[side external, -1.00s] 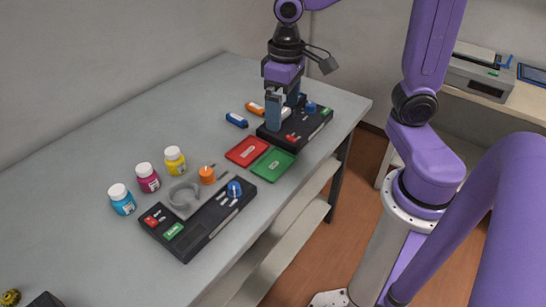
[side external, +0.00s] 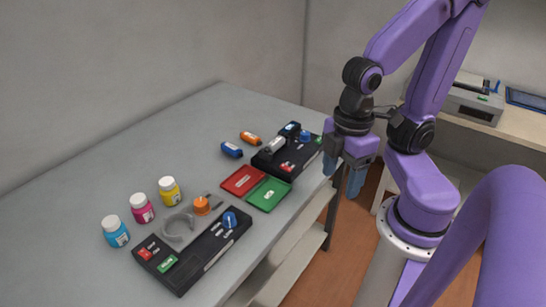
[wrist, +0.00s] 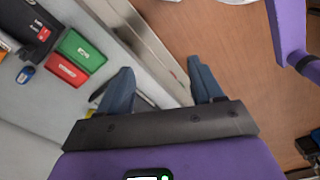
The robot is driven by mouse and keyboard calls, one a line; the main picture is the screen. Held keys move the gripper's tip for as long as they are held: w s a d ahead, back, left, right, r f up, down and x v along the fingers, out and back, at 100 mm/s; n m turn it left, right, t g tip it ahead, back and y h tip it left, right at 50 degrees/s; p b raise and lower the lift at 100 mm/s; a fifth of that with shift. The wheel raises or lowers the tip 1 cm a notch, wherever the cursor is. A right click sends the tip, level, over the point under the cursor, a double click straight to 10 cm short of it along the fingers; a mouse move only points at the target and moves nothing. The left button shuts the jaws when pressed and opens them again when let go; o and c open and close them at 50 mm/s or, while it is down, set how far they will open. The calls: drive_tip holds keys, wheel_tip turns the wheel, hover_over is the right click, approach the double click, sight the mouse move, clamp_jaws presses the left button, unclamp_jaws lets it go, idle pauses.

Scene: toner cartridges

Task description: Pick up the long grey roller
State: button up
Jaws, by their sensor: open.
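The far black cartridge (side external: 268,165) carries a short, thick grey cylinder (side external: 273,146) with a dark end piece beside it. The near black cartridge (side external: 180,280) has a long, thin light-grey strip (side external: 221,253) along its top. I cannot tell for sure which of these is the long grey roller. My gripper (side external: 345,172) hangs past the table's right edge, to the right of the far cartridge, pointing down. Its fingers are apart and empty. In the wrist view my gripper (wrist: 161,85) is over the table edge and the floor, with part of a black cartridge (wrist: 35,28) at upper left.
Red (side external: 243,180) and green (side external: 269,194) trays lie between the cartridges. Blue (side external: 231,149) and orange (side external: 250,138) small items lie behind. Cyan (side external: 116,232), magenta (side external: 142,208) and yellow (side external: 169,190) bottles stand left, near an orange knob-like piece (side external: 202,206). The back of the table is clear.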

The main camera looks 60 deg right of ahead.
drive_tip(key=w+n, duration=0.1)
drive_tip(key=w, duration=0.9)
drive_tip(key=n+h, duration=0.4)
hover_over(274, 142)
drive_tip(key=a, duration=0.2)
drive_tip(key=f, duration=1.1)
drive_tip(key=shift+s+d+f, duration=0.2)
drive_tip(key=shift+s+d, duration=0.05)
drive_tip(key=shift+s, duration=0.05)
drive_tip(key=shift+w+x, duration=0.1)
drive_tip(key=shift+x, duration=1.5)
drive_tip(key=shift+w+x, duration=0.15)
drive_tip(key=shift+x, duration=1.45)
drive_tip(key=shift+a, duration=0.1)
drive_tip(key=c, duration=1.2)
